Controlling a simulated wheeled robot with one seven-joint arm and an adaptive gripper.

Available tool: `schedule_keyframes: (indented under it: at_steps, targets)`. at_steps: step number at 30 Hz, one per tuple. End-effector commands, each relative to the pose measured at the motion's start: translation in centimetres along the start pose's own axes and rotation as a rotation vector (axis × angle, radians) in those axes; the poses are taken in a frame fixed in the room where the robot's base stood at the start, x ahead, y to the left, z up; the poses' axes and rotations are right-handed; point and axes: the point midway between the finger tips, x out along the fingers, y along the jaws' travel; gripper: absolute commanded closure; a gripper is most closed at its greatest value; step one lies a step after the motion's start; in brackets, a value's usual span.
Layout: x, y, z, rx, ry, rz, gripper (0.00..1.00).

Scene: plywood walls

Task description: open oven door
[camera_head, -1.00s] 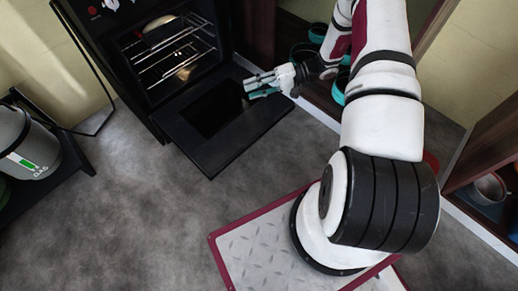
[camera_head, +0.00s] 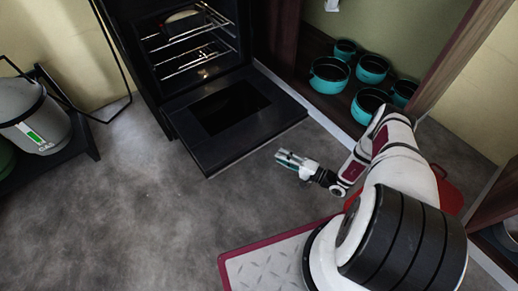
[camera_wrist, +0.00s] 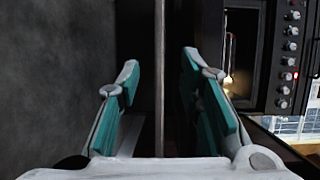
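The black oven (camera_head: 165,75) stands at the upper left in the head view. Its door (camera_head: 265,130) is swung down and lies open, low over the floor, with a dark window in it. Inside are wire racks (camera_head: 195,45). My gripper (camera_head: 280,157) is in front of the door's outer edge, apart from it, pointing left. In the wrist view my gripper's teal-padded fingers (camera_wrist: 160,65) are spread with nothing held between them. The door's edge (camera_wrist: 159,60) runs as a thin upright strip behind the gap. The oven's knobs (camera_wrist: 290,45) show at the right.
An open cabinet with several teal pots (camera_head: 330,75) is right of the oven. A grey canister (camera_head: 35,120) stands on a dark shelf at left. The grey floor (camera_head: 140,220) is clear on the left and middle. Another wooden cabinet (camera_head: 495,190) is at the right edge.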

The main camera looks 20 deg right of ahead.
Motion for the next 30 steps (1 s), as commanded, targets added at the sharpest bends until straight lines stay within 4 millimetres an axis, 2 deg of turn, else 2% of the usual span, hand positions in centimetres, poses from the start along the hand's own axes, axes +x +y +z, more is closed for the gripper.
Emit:
schedule_keyframes:
  at_steps: [9, 15, 21, 30]
  targets:
    - [6.3, 0.2, 0.1, 0.0, -0.005, 0.0, 0.67]
    - [9.7, 0.2, 0.2, 0.001, -0.004, 0.0, 0.67]
    - [11.5, 0.1, 0.1, 0.001, -0.003, 0.001, 0.67]
    - [11.9, 0.0, 0.1, 0.001, -0.003, 0.001, 0.67]
